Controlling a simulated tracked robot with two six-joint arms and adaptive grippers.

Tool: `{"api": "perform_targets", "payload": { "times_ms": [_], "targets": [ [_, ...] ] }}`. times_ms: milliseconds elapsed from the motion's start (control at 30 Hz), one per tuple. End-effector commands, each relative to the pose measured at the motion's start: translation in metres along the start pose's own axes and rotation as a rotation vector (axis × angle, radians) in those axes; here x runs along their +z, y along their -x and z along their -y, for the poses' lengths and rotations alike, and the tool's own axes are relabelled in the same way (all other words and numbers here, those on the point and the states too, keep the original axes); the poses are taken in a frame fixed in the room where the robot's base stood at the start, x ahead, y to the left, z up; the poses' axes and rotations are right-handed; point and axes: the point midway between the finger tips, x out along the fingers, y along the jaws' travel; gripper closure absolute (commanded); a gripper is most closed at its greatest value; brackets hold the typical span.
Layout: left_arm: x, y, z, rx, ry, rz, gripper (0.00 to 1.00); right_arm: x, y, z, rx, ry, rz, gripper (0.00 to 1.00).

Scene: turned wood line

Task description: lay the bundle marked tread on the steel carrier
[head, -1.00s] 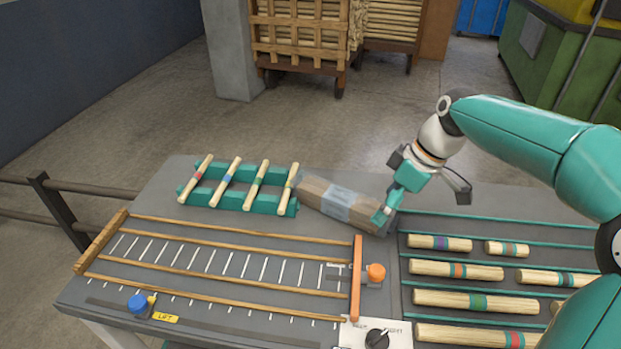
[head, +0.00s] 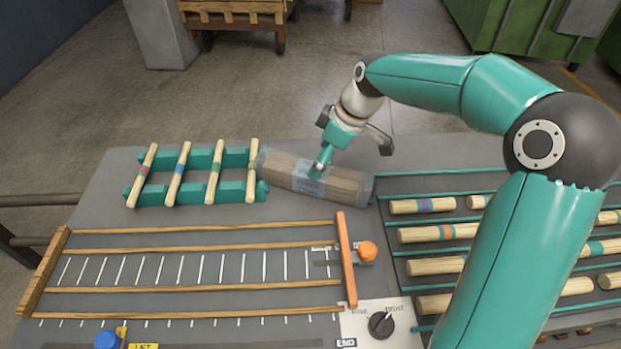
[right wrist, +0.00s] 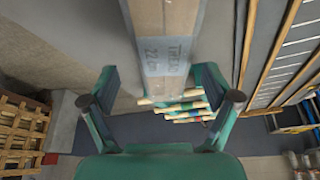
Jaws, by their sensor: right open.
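The bundle marked tread (head: 343,186) is a long brown wooden pack with a pale translucent wrap round its middle. It lies on the grey table, right of a teal rack. In the right wrist view the bundle (right wrist: 166,60) runs in from the top, and its band reads TREAD with 22 below. My right gripper (head: 320,168) is at the bundle's wrapped middle in the head view. In the wrist view its open fingers (right wrist: 158,78) stand apart on either side of the bundle's line; contact cannot be told. I cannot make out a steel carrier. My left gripper is out of view.
The teal rack (head: 231,191) holds several banded sticks close to the bundle's left end. A wood-railed measuring lane (head: 190,248) with an orange stop (head: 346,259) lies in front. Sorted banded sticks (head: 440,233) fill teal-divided rows at right, partly behind my right arm.

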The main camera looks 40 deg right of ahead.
Motion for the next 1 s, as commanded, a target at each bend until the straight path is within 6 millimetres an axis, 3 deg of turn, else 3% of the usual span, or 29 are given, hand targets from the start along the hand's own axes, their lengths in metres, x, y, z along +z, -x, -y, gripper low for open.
{"api": "perform_targets", "payload": {
  "times_ms": [267,600,900,1000],
  "targets": [
    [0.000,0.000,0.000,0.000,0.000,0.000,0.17,0.000,-0.020,0.001,-0.001,0.001,0.001,0.12],
    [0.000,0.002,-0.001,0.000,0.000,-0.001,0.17,0.004,-0.063,0.005,-0.002,0.002,0.001,0.12],
    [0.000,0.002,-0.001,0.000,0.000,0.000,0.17,0.004,-0.068,0.004,-0.001,0.002,0.000,0.12],
    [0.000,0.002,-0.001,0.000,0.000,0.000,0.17,0.004,-0.068,0.004,-0.001,0.002,0.000,0.29]
  ]
}}
